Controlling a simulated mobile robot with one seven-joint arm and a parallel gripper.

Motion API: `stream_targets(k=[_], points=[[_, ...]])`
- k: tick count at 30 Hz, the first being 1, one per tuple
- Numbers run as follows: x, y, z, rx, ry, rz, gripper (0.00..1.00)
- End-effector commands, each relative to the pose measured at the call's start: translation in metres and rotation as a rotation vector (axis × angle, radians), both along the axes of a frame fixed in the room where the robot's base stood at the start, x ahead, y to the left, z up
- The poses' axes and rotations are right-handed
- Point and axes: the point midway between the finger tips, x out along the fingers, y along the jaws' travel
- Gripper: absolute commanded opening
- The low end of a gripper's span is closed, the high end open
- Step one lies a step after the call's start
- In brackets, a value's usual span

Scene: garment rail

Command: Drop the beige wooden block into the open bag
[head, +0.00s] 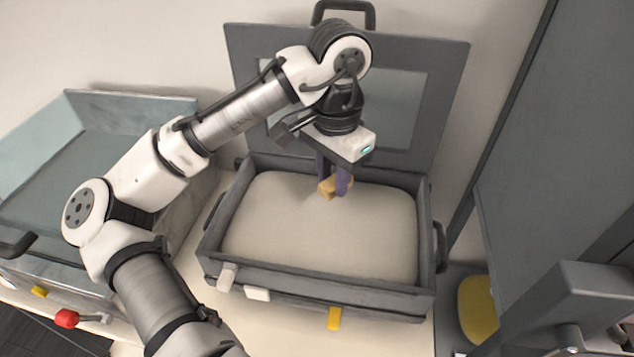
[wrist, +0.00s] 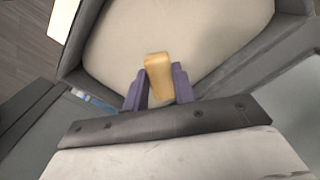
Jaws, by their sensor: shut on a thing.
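The beige wooden block (head: 328,187) is between the purple fingers of my gripper (head: 335,184), which is shut on it. In the wrist view the block (wrist: 159,78) stands out between the two fingertips (wrist: 158,85). The open bag (head: 216,240) is a grey case with its lid (head: 446,90) raised against the wall behind. Its inside is a pale padded surface (head: 320,235). My gripper points down over the back part of the bag's inside, with the block above the pale surface. I cannot tell the exact gap beneath the block.
A teal-grey open tray (head: 130,105) stands at the left, partly behind my arm. A tall dark grey panel (head: 560,130) rises at the right, with a yellow object (head: 477,308) near its foot. The bag's walls and raised lid surround my gripper.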

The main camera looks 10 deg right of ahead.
Motion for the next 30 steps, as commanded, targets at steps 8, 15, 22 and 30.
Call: stream_targets(k=[8,15,22,30], points=[[0.0,0.0,-0.019,0.0,0.0,-0.001,0.05],[0.0,0.0,-0.046,0.0,0.0,0.0,0.05],[0.0,0.0,-0.06,0.001,-0.001,0.0,0.05],[0.0,0.0,-0.059,0.0,0.0,0.0,0.05]])
